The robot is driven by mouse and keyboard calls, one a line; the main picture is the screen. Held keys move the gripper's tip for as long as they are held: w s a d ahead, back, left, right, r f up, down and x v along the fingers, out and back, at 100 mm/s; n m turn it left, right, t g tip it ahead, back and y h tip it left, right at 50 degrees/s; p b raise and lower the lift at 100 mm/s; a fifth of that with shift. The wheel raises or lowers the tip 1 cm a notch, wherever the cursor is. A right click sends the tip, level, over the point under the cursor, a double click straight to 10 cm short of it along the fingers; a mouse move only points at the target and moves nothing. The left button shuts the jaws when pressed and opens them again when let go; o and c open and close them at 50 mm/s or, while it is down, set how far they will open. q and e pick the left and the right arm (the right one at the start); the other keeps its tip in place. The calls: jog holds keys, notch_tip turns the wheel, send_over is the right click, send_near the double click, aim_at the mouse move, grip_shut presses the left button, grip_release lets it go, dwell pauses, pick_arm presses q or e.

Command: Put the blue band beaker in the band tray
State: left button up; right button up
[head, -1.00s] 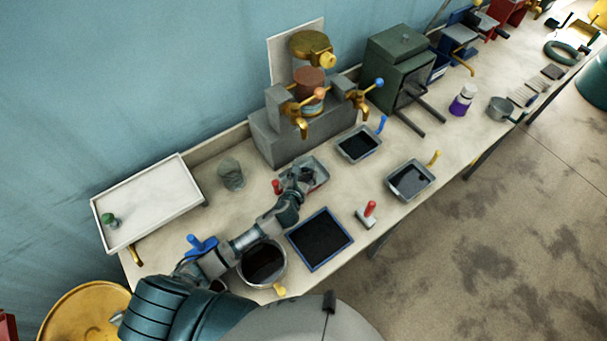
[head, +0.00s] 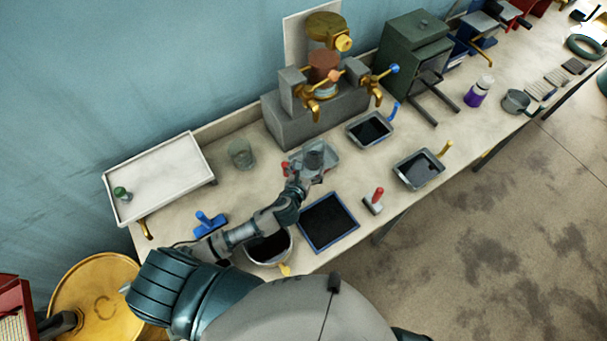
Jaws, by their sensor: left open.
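My left gripper (head: 303,177) is open, reaching across the bench to the near edge of a grey tray with a red handle (head: 330,162). A grey, see-through beaker (head: 315,152) is just beyond its fingers, in or over that tray; I cannot tell whether they touch. A second clear beaker (head: 241,153) stands on the bench to the left. No blue band can be made out on either beaker. A grey tray with a blue handle (head: 354,140) and dark contents lies to the right. My right gripper is out of view.
A block with brass taps (head: 290,122) stands behind the trays. A blue-rimmed dark mat (head: 312,244), a dark-filled pot (head: 290,249) and a red-handled tool (head: 374,201) lie nearer. A yellow-handled tray (head: 437,163) is right. A white tray (head: 165,170) is far left.

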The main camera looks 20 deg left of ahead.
pick_arm(q)
jog(key=v, duration=0.5)
jog(key=shift+s, duration=0.15)
dwell(0.3)
